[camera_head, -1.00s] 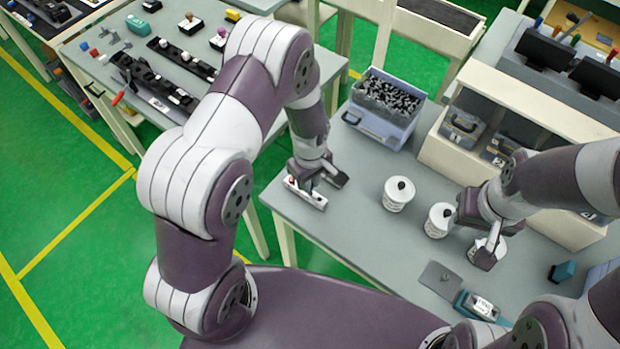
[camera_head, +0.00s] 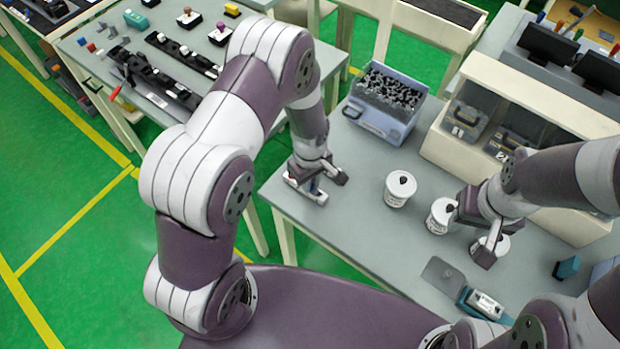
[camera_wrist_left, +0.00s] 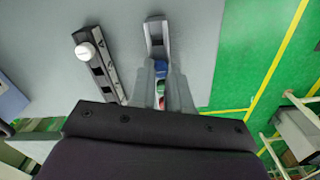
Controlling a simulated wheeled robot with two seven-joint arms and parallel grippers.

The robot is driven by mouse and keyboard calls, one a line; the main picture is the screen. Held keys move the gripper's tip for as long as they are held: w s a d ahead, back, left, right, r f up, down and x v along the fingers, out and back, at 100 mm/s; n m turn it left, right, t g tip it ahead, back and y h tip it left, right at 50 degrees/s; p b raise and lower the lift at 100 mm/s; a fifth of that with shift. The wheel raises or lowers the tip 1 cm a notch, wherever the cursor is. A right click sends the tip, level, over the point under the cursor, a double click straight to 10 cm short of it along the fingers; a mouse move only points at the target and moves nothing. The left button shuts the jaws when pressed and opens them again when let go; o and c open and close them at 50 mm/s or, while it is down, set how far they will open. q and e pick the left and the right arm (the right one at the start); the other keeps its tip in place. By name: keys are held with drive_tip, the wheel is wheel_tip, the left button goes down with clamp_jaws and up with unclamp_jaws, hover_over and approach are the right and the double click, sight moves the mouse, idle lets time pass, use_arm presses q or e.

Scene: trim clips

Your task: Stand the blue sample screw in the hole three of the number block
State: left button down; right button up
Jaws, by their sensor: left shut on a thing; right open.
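My left gripper (camera_head: 315,184) is low over the left edge of the near table. The left wrist view shows its fingers (camera_wrist_left: 163,88) shut around a blue piece (camera_wrist_left: 161,68), which appears to be the blue sample screw. Green and red spots show between the fingers below it. A pale block (camera_head: 318,198), apparently the number block, lies under the left gripper, mostly covered by it. Its holes and numbers cannot be read, and I cannot tell whether the screw touches it. My right gripper (camera_head: 482,236) is open beside the white pots at the right.
A bin of black clips (camera_head: 390,100) stands at the back. White lidded pots (camera_head: 398,192) stand mid-table. A grey plate tool (camera_head: 443,276) lies near the front, and a white shelf (camera_head: 455,140) stands at the right. The left wrist view shows a black rail with a white knob (camera_wrist_left: 86,50).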

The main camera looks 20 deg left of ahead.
use_arm(q)
drive_tip(key=c, duration=1)
unclamp_jaws()
drive_tip(key=shift+r, duration=0.1)
wheel_tip(320, 180, up, 12)
drive_tip(key=b, duration=0.2)
drive_tip(key=shift+r, duration=0.25)
drive_tip(key=s+a+r+m, duration=0.1)
drive_tip(key=s+a+m, duration=0.1)
drive_tip(key=s+m, duration=0.3)
drive_tip(key=s+a+r+m+t, duration=0.1)
drive_tip(key=s+a+r+m, duration=0.1)
drive_tip(key=s+m, duration=0.3)
drive_tip(key=shift+s+a+r+m, duration=0.15)
drive_tip(key=shift+s+r+m, duration=0.15)
drive_tip(key=shift+m, duration=0.1)
